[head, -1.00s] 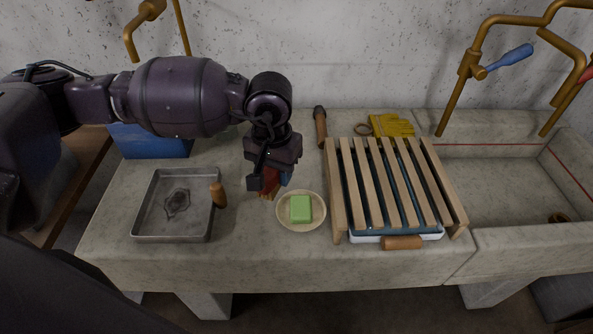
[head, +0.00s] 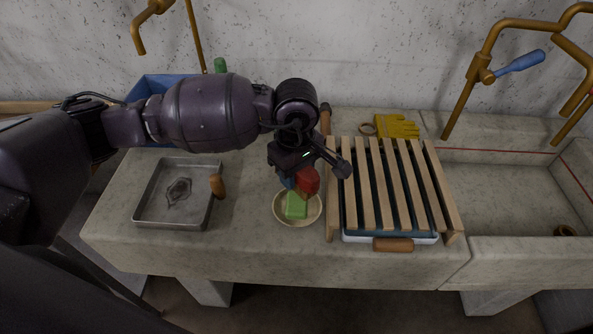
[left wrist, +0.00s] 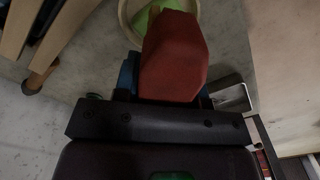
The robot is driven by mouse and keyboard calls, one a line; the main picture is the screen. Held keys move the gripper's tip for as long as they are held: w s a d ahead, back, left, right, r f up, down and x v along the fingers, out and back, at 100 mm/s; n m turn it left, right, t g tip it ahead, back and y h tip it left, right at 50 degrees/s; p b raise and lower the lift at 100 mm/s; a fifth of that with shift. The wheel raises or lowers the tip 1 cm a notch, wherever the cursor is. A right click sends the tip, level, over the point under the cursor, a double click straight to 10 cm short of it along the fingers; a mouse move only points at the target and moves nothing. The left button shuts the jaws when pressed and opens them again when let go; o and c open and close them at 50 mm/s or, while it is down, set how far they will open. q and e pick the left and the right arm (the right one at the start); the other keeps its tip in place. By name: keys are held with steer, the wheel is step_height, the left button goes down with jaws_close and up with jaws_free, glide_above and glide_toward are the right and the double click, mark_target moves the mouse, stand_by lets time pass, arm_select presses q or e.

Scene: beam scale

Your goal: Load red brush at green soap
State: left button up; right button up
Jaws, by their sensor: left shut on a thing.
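The red brush (head: 308,181) is held in my left gripper (head: 298,174), just above the dish. It also shows large in the left wrist view (left wrist: 174,58), in front of the soap. The green soap (head: 296,207) lies in a round cream dish (head: 281,217); a piece of it shows in the left wrist view (left wrist: 148,16). The brush's lower end overlaps the soap's back edge in the head view; I cannot tell whether they touch. Something blue (left wrist: 127,74) is at the jaw beside the brush. My right gripper is not in view.
A grey metal tray (head: 150,217) with a wooden handle stands left of the dish. A slatted wooden rack (head: 444,190) stands close on the right. Yellow gloves (head: 397,126) lie behind the rack. A stone basin (head: 500,190) is at the right. A blue crate (head: 150,90) is at the back left.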

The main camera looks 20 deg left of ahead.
mark_target(297, 201)
arm_select(q)
steer(key=shift+d+f, duration=0.1)
steer(key=shift+f+b, duration=0.35)
steer(key=shift+f, duration=0.4)
steer(key=shift+f+b, duration=0.95)
steer(key=shift+f, duration=1.15)
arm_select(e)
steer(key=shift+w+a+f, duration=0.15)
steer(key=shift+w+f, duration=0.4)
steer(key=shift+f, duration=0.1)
arm_select(q)
steer(key=shift+f, duration=0.15)
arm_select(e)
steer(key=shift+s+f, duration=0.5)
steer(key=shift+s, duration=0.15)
arm_select(q)
steer(key=shift+f, duration=0.15)
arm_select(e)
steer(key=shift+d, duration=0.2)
